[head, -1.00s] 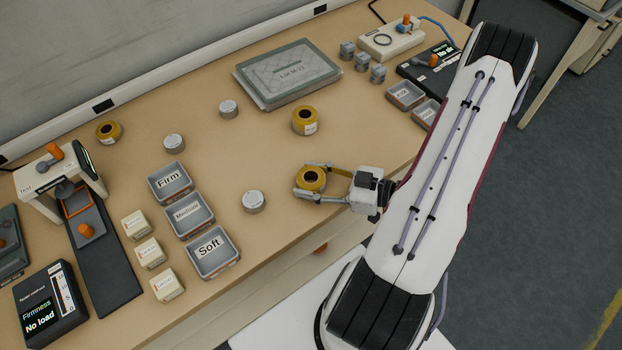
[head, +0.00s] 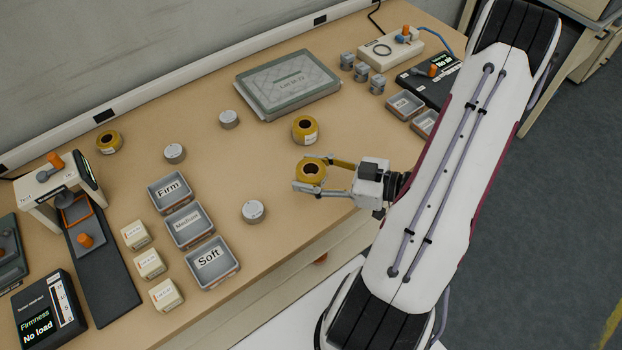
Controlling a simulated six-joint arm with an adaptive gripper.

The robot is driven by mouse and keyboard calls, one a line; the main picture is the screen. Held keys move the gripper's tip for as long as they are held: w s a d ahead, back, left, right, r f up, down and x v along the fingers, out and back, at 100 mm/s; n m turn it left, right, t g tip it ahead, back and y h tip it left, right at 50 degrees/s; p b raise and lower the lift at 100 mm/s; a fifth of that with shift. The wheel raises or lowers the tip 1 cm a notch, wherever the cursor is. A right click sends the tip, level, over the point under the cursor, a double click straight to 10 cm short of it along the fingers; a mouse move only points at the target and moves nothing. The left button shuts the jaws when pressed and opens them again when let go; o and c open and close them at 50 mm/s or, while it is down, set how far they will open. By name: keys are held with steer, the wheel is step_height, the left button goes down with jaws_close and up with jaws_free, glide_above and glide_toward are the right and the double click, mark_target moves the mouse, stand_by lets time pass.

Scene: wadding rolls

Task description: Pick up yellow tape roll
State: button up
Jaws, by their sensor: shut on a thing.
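Three yellow tape rolls are in the head view. One yellow tape roll (head: 311,170) is between the fingers of my gripper (head: 309,173), which is shut on it near the front edge of the table. It seems to be held a little above the table; the gap below it is hard to see. A second yellow roll (head: 305,131) stands on the table just behind it, apart from the gripper. A third yellow roll (head: 109,142) lies at the back left.
Grey cylinders lie on the table, one (head: 253,211) left of my gripper. Trays marked Firm (head: 152,196), Medium and Soft (head: 203,284) stand farther left, beside white blocks (head: 150,264). A grey case (head: 287,84) lies at the back.

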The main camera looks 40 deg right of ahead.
mark_target(312, 167)
steer(key=shift+r, duration=1.5)
steer(key=shift+w+d+m, duration=0.15)
steer(key=shift+d+m, duration=0.15)
steer(key=w+a+f+n+y, duration=0.1)
steer(key=w+a+f, duration=0.1)
steer(key=w, duration=0.8)
steer(key=w+a+n+g+y, duration=0.1)
steer(key=a, duration=0.3)
steer(key=w+a+n+g+y, duration=0.1)
steer(key=w+a, duration=0.1)
steer(key=a, duration=0.2)
steer(key=w+a+n+g+y, duration=0.1)
steer(key=a, duration=0.3)
steer(key=shift+w+a+f+n+g, duration=0.2)
steer(key=shift+a+f+n+g, duration=0.1)
steer(key=shift+f+g, duration=0.1)
steer(key=shift+d, duration=0.15)
